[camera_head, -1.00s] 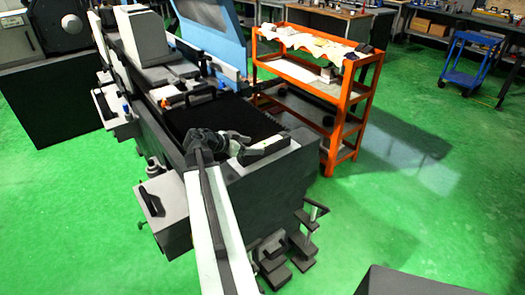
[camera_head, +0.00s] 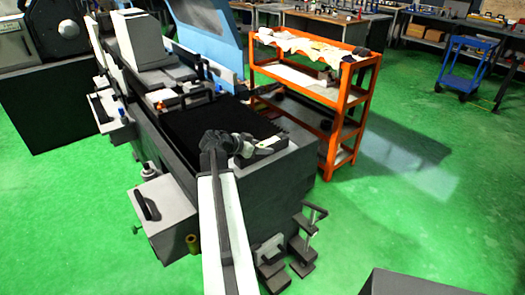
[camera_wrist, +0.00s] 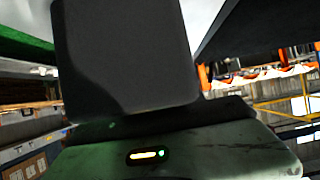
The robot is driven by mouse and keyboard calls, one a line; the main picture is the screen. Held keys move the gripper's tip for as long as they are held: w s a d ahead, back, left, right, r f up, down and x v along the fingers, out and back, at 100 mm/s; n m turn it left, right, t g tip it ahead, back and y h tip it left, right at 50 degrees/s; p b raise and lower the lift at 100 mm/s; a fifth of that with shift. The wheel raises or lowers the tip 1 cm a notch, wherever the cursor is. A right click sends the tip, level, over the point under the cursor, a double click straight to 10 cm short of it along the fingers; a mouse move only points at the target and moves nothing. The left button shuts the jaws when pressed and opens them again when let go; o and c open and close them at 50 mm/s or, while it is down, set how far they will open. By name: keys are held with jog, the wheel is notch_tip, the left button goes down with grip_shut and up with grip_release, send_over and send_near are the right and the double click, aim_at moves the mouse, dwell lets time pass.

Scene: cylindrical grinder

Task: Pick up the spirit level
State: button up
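The spirit level (camera_head: 266,147) seems to be the small grey bar with a yellow-green spot on the near right end of the grinder's top. My gripper (camera_head: 243,147) is at the bar's left end, reaching over the machine's edge; at this size I cannot tell whether it touches it. In the wrist view a dark, wide body with a yellow vial and green dot, likely the spirit level (camera_wrist: 225,150), lies across the bottom. A large dark block stands in front of it and hides part of it. The gap between my fingers does not show clearly.
The cylindrical grinder (camera_head: 265,192) stands under my arm, with a blue guard (camera_head: 208,40) behind. An orange shelf cart (camera_head: 342,95) stands close to its right. Dark metal parts (camera_head: 300,245) sit near its base. The green floor (camera_head: 430,215) at right is mostly clear.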

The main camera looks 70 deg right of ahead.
grip_shut()
jog(key=shift+r, duration=0.2)
